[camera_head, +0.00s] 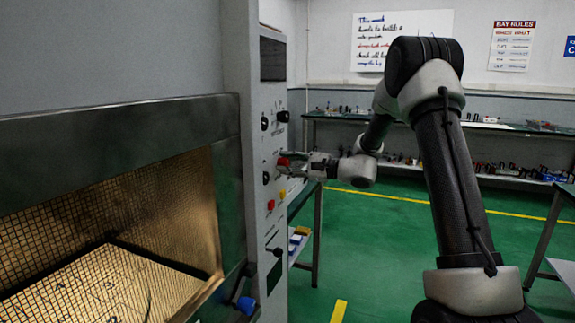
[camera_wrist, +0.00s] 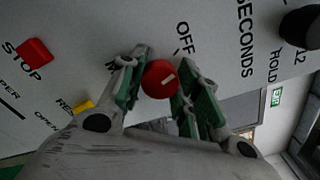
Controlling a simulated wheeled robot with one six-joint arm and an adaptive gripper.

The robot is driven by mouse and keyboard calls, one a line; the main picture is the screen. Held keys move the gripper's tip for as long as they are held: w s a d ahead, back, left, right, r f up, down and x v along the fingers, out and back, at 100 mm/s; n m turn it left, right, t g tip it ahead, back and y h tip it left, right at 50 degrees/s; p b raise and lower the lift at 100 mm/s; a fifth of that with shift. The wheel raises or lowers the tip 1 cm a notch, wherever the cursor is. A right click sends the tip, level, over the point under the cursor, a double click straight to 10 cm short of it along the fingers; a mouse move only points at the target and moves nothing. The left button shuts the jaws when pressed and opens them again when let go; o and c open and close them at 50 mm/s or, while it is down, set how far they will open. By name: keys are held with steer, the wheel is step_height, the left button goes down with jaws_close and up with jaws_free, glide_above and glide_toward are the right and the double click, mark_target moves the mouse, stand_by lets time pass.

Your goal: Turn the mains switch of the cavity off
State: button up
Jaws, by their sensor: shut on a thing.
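The red mains switch knob (camera_wrist: 158,78) is round and carries a short white mark, slanted up to the right in the wrist view. The printed OFF label (camera_wrist: 183,38) is above it and slightly right. My gripper (camera_wrist: 156,84) has one green-padded finger on each side of the knob and is shut on it. In the head view the knob (camera_head: 283,161) is on the pale control panel (camera_head: 270,218), partly hidden by my gripper (camera_head: 290,162). Any lettering behind the fingers is hidden.
A red STOP button (camera_wrist: 34,51) and a yellow button (camera_wrist: 83,105) are left of the fingers in the wrist view. A black knob (camera_wrist: 298,28) is at upper right. The mesh-windowed cavity door (camera_head: 120,225) is left of the panel. Green floor (camera_head: 380,250) lies open to the right.

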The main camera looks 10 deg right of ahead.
steer(key=shift+n, duration=1)
steer(key=o, duration=1.1)
steer(key=shift+c, duration=0.2)
steer(key=v, duration=1.2)
